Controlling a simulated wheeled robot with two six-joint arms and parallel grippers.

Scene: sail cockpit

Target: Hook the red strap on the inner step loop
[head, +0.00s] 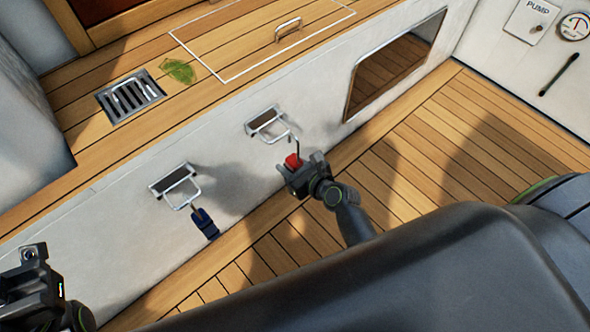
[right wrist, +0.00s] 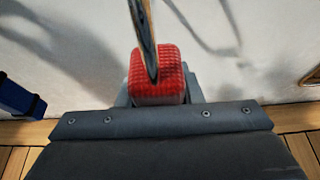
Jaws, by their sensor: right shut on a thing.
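My right gripper (head: 297,168) is shut on the red strap (head: 292,161), just below the right-hand step loop (head: 281,136) on the white wall. The strap's red ribbed grip sits between the jaws in the right wrist view (right wrist: 158,88). Its thin metal hook points up, close to the loop's outer end; I cannot tell whether they touch. The left-hand step loop (head: 184,196) has a blue strap (head: 205,224) hanging from it. My left gripper (head: 32,262) is at the lower left edge, partly cut off, away from both loops; its jaw opening is unclear.
A grated drain (head: 130,96), a leaf (head: 178,71) and a hatch handle (head: 288,28) are on the wooden bench above. A framed opening (head: 392,68) is in the wall to the right. The planked floor (head: 430,140) is clear there.

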